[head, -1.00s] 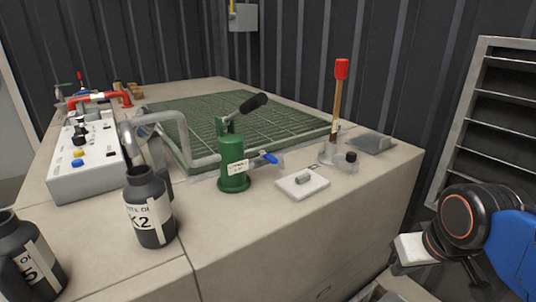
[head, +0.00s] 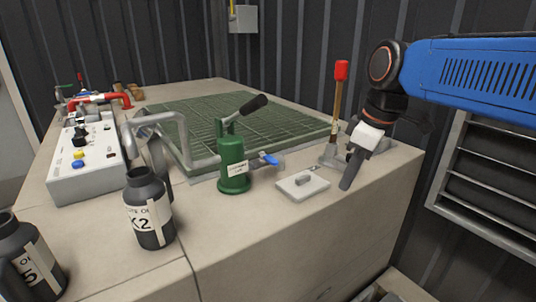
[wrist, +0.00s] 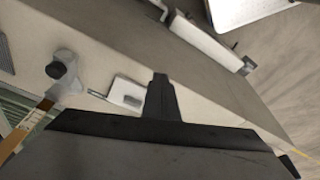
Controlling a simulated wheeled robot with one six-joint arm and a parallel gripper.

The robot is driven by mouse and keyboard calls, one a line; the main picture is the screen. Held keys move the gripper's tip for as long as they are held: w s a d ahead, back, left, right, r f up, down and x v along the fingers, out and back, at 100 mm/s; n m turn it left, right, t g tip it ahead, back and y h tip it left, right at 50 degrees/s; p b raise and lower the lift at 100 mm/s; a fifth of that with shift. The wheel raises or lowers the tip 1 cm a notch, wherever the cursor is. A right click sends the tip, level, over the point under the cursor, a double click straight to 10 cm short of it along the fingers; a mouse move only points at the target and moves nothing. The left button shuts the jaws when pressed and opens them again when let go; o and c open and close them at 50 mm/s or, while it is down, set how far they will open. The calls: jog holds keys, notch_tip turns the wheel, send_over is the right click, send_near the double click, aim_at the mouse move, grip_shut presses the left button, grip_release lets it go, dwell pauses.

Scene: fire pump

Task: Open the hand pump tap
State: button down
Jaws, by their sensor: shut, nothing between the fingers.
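The green hand pump (head: 233,165) stands upright on the bench, with a black-gripped lever (head: 250,106) slanting up to the right. Its tap has a blue handle (head: 270,159) on the pump's right side. My gripper (head: 346,183) is shut and empty, pointing down above the bench's right end. It is to the right of the tap and apart from it, with the white plate between. In the wrist view the shut fingers (wrist: 160,88) show in the middle; I cannot make out the pump or the blue handle there.
A white plate (head: 293,190) with a small grey block lies right of the pump; it also shows in the wrist view (wrist: 125,97). A red-topped wooden handle (head: 340,85) stands beside my gripper. Black bottles (head: 148,208) and a control box (head: 85,178) are at left.

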jog(key=w+a+r+n+g, duration=0.2)
jog(key=w+a+r+n, duration=0.45)
jog(key=w+a, duration=0.2)
jog(key=r+n+g+y, duration=0.1)
jog(key=r+n+g, duration=0.1)
jog(key=n, duration=0.5)
send_over(268, 158)
jog(key=s, duration=0.2)
jog(key=shift+s+a+f, duration=0.1)
jog(key=shift+a, duration=0.2)
jog(key=x, duration=1)
jog(key=shift+w+d, duration=0.55)
jog(key=shift+d, duration=0.3)
jog(key=shift+w+d, duration=0.6)
jog(key=shift+d, duration=0.2)
